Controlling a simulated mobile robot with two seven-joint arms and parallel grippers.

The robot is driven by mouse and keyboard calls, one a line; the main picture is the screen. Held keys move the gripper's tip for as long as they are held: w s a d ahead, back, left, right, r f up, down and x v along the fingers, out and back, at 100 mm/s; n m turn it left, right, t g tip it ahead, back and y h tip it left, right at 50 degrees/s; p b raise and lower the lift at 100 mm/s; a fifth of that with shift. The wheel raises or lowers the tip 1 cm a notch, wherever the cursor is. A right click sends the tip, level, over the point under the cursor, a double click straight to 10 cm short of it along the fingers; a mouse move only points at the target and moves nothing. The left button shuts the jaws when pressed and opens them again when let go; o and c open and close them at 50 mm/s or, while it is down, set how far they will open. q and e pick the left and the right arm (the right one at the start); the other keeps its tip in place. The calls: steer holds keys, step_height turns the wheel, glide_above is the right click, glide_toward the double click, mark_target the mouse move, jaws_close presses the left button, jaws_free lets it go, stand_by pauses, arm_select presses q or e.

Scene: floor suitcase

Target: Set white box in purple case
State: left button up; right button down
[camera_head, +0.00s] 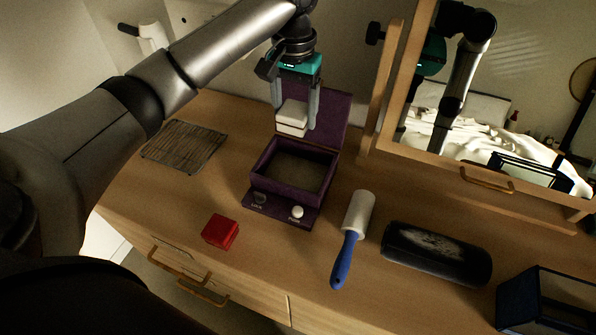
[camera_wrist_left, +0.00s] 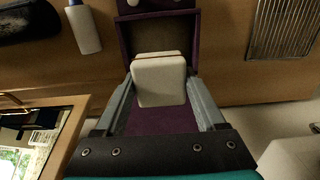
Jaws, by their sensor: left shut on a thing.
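The purple case (camera_head: 258,182) stands open on the wooden dresser top, its lid (camera_head: 331,120) raised at the back. Its inside looks empty. My left gripper (camera_head: 294,112) is shut on the white box (camera_head: 292,118) and holds it above the back part of the case, in front of the raised lid. In the left wrist view the white box (camera_wrist_left: 159,82) sits between the two fingers (camera_wrist_left: 160,100), and the case (camera_wrist_left: 124,42) shows beyond it. My right gripper is not in view.
A red box (camera_head: 220,232) lies front left of the case, a wire rack (camera_head: 184,147) at the left. A lint roller (camera_head: 352,236), a dark cylindrical case (camera_head: 436,254) and a dark glass box (camera_head: 545,303) are at the right. A framed mirror (camera_head: 480,170) stands behind.

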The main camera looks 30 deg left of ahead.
mark_target(295, 129)
arm_select(q)
step_height(295, 129, down, 12)
steer(key=shift+f+b, duration=0.15)
steer(key=shift+b, duration=0.85)
step_height(295, 129, down, 4)
steer(key=shift+f+b, duration=0.15)
steer(key=shift+b, duration=0.35)
steer(key=o, duration=1.3)
steer(key=shift+f, duration=0.1)
steer(key=shift+o, duration=0.2)
step_height(295, 129, up, 12)
steer(key=shift+r+p, duration=0.2)
steer(key=shift+p, duration=1.05)
